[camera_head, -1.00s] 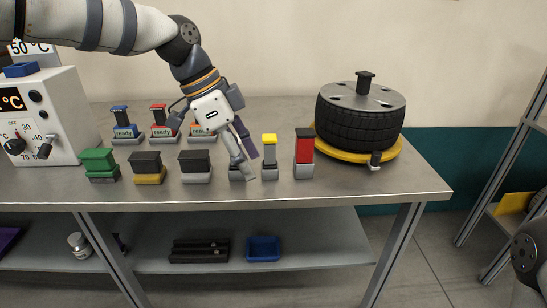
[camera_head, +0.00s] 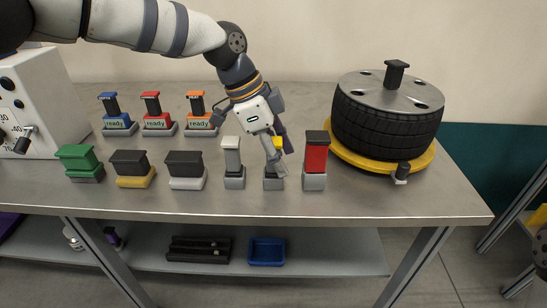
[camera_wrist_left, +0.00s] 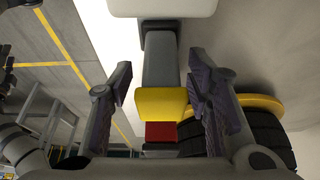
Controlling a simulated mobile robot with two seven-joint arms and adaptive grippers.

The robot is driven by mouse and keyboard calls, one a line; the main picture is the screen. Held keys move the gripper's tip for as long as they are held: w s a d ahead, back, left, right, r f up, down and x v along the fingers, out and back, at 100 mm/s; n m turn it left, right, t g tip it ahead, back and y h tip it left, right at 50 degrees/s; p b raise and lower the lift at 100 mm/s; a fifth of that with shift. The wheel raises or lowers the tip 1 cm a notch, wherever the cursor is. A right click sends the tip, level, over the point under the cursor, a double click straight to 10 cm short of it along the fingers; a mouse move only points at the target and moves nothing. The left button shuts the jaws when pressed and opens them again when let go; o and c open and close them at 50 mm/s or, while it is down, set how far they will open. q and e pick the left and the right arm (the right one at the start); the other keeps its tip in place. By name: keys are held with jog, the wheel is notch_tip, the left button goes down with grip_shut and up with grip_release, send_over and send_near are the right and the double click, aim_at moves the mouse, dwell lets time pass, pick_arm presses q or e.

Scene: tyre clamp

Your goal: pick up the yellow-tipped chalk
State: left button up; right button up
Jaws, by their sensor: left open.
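The yellow-tipped chalk (camera_head: 279,140) stands upright in a small grey holder (camera_head: 273,184) on the bench, partly hidden behind my left gripper (camera_head: 281,159) in the head view. In the left wrist view the yellow tip (camera_wrist_left: 161,103) lies between the two fingers of the open left gripper (camera_wrist_left: 160,70), with a visible gap on both sides.
A tyre (camera_head: 386,125) on a yellow disc is further right. Black-topped blocks (camera_head: 185,163) and ready-labelled stands (camera_head: 158,121) are on the left.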

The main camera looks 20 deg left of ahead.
pick_arm(q)
jog(key=shift+d+f, duration=0.1)
jog(key=shift+f, duration=0.25)
grip_shut()
notch_tip(320, 180, up, 4)
jog(key=shift+w+f, duration=0.1)
jog(key=shift+f, duration=0.15)
jog(key=s+d+r+p, duration=0.1)
jog(key=s+r, duration=0.3)
jog(key=s, duration=0.3)
jog(key=s+d+r+p, duration=0.1)
jog(key=s+r+p, duration=0.1)
jog(key=s+r, duration=0.3)
jog(key=shift+s+d+r, duration=0.15)
jog(key=shift+s+r, duration=0.1)
jog(key=shift+s, duration=0.75)
pick_arm(e)
jog(key=w+r+t, duration=0.2)
jog(key=w+r, duration=0.2)
jog(key=shift+w+r, duration=0.2)
jog(key=shift+w, duration=0.1)
